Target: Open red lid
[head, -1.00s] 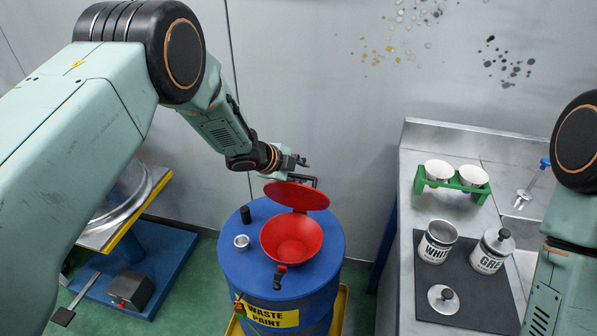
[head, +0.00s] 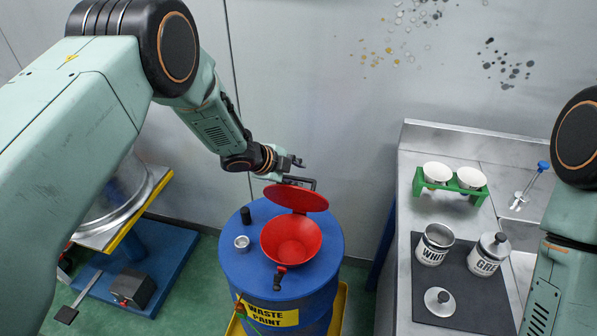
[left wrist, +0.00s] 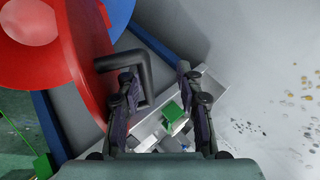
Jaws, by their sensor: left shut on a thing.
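The red lid (head: 297,198) stands tilted open at the back edge of the red funnel (head: 291,240) on top of the blue drum (head: 235,265). The funnel's inside is exposed. A black angled handle (head: 314,183) sticks out from the lid's back. My left gripper (head: 296,169) is behind the lid, shut on this handle. In the left wrist view the handle (left wrist: 145,75) shows by the fingers (left wrist: 155,88), close to the left one. The lid (left wrist: 88,70) and funnel (left wrist: 30,25) lie to the left there. My right gripper is out of view.
A black cap (head: 246,215) and a small metal cap (head: 242,242) sit on the drum top. The bench (head: 405,280) at right holds paint cans (head: 435,245) and cups in a green rack (head: 450,185). The wall is close behind my left gripper.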

